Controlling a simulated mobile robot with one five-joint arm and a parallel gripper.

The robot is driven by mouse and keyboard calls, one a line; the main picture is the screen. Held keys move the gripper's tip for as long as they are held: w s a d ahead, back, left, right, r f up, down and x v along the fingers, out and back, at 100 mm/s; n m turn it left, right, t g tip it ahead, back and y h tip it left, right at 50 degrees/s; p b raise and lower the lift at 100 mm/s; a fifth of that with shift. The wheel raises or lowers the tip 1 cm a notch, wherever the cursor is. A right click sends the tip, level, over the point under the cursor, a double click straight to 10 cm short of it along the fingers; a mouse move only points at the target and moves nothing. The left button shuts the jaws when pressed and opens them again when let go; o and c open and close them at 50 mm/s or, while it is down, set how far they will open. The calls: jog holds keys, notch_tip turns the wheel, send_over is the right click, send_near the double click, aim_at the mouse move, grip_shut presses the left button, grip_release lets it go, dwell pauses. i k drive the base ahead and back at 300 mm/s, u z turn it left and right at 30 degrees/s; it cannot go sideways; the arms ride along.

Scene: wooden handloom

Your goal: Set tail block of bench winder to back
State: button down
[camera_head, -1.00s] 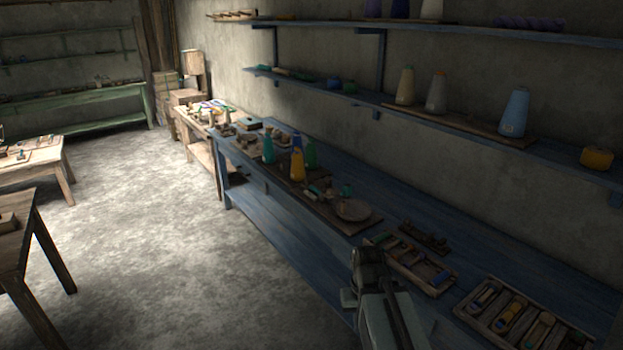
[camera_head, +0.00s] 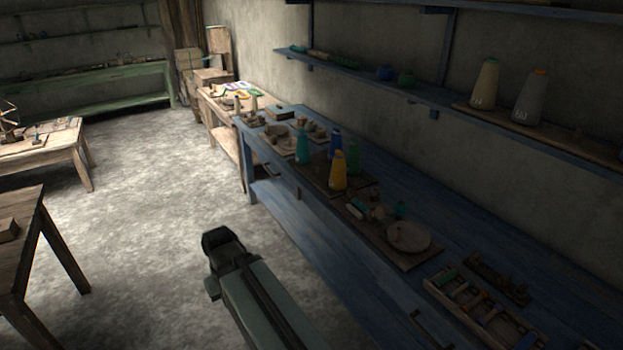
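I cannot tell for certain which thing is the bench winder; its tail block is too small or hidden to make out. A narrow dark wooden piece with small upright blocks (camera_head: 497,277) lies on the blue bench (camera_head: 440,238) at the lower right. A board with a round disc (camera_head: 408,237) and small spools lies left of it. My gripper (camera_head: 214,262) is at the end of my arm at lower centre, in front of the bench and over the floor in the picture. It touches nothing that I can see. Its fingers are too dark to read.
A divided tray (camera_head: 484,312) of coloured spools is at lower right. A blue wall shelf (camera_head: 395,95) runs above. A dark table (camera_head: 30,225) stands at left. The floor between (camera_head: 150,230) is clear.

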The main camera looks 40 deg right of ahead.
aim_at(352, 193)
jog(key=i, duration=1.35)
jog(key=z, duration=0.5)
jog(key=k, duration=0.95)
jog(key=z, duration=0.2)
jog(key=i, duration=0.95)
jog(key=u, duration=0.1)
